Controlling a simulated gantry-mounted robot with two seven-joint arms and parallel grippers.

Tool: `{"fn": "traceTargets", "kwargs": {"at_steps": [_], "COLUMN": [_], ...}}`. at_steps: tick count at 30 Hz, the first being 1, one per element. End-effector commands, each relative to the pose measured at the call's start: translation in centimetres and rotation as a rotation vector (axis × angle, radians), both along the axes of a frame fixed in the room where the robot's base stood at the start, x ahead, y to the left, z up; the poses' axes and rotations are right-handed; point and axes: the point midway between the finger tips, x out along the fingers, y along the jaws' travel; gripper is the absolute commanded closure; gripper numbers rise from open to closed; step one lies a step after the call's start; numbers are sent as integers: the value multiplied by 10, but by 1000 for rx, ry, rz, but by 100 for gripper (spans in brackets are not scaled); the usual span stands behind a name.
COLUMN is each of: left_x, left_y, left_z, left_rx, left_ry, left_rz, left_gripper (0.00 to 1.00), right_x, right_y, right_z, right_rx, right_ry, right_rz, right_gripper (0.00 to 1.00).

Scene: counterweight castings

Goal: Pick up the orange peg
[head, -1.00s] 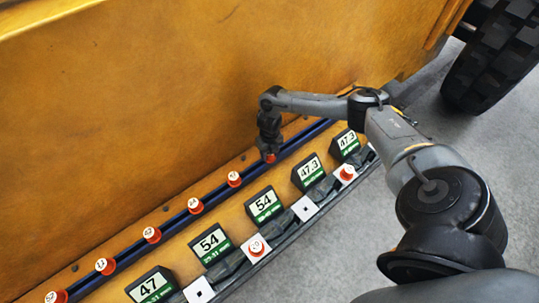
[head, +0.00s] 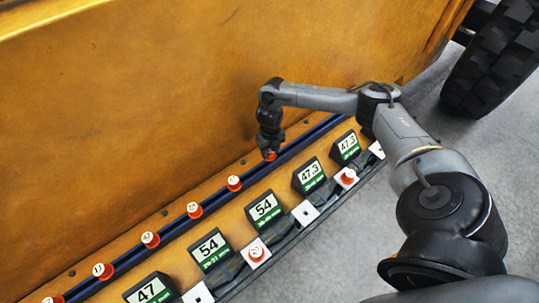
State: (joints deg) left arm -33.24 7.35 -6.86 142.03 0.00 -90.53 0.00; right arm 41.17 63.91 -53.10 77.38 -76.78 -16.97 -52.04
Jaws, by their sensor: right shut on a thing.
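My right gripper (head: 269,149) is shut on an orange peg (head: 270,156), at the upper right end of the row of pegs. Only a small part of that peg shows below the fingers. I cannot tell whether it is clear of the dark blue rail (head: 215,196). Several other orange pegs with white marked tops stand along the rail, the nearest to the gripper being this one (head: 234,184). Two more orange pegs stand on white square plates, one at the lower middle (head: 257,253) and one at the right (head: 348,177). My left gripper is not in view.
A row of black displays with numbers runs beside the rail, such as the one reading 54 (head: 264,208). Bare white plates (head: 305,213) lie between the pegged ones. A tall yellow wall (head: 150,110) rises behind the rail. A large black tyre (head: 500,60) stands at upper right.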

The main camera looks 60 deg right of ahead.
Motion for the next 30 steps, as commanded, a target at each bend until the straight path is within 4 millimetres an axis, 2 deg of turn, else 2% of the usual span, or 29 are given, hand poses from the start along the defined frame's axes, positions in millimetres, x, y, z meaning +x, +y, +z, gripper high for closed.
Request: {"fn": "traceTargets", "kwargs": {"at_steps": [1, 12, 18, 30], "left_x": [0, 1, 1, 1], "left_y": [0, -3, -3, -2], "left_z": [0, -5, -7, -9], "left_rx": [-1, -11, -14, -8], "left_ry": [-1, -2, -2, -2], "left_rz": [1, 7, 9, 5], "left_gripper": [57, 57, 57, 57], "right_x": [-9, -59, -79, -94], "right_y": [4, 36, 50, 60], "right_z": [3, 38, 53, 64], "right_rx": [-1, -2, -1, 1], "right_ry": [6, 6, 6, 4], "right_rz": [5, 5, 4, 1], "right_gripper": [90, 90, 90, 90]}}
